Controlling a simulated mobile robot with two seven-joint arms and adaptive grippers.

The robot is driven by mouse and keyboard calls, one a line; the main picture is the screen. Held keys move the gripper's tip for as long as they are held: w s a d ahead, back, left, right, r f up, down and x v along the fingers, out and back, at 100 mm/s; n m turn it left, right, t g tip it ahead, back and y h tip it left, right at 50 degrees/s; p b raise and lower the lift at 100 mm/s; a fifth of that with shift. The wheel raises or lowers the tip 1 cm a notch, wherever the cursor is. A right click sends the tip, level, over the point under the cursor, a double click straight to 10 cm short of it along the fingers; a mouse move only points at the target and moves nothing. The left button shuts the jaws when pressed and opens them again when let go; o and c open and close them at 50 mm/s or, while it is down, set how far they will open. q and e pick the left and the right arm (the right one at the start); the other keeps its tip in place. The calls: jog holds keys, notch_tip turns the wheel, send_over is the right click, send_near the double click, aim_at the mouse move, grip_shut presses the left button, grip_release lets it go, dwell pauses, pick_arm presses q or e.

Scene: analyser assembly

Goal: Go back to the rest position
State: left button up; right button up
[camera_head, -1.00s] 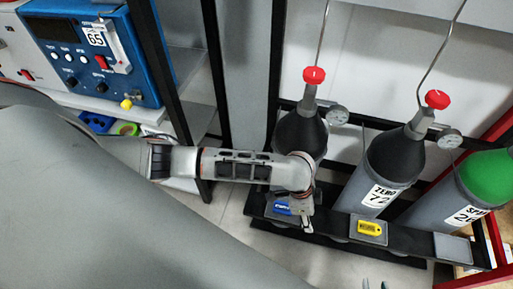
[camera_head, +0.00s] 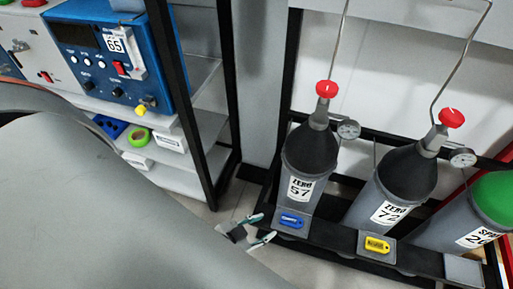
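My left gripper (camera_head: 262,228) is in the lower middle, its two fingers spread apart and nothing between them. It is to the left of the gas-bottle rack and clear of it. Most of its arm is hidden behind my grey body. A blue tag (camera_head: 291,221) lies on the plate in front of the ZERO 57 bottle (camera_head: 303,188). A yellow tag (camera_head: 377,245) lies on the plate in front of the ZERO 72 bottle (camera_head: 389,212). My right gripper is not in view.
The black rack rail (camera_head: 333,238) runs along the bottles' front. A green-topped bottle (camera_head: 492,194) stands at the right. A blue analyser (camera_head: 83,62) sits on the shelving at the left, with a black upright (camera_head: 181,97). Some floor shows between shelving and rack.

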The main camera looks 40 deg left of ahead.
pick_arm(q)
jog(key=shift+s+a, duration=0.4)
jog(key=shift+a, duration=0.35)
jog(key=r+p, duration=0.2)
jog(key=shift+s+d+p, duration=0.15)
jog(key=shift+d+p, duration=0.1)
jog(key=shift+p, duration=0.05)
dwell(0.4)
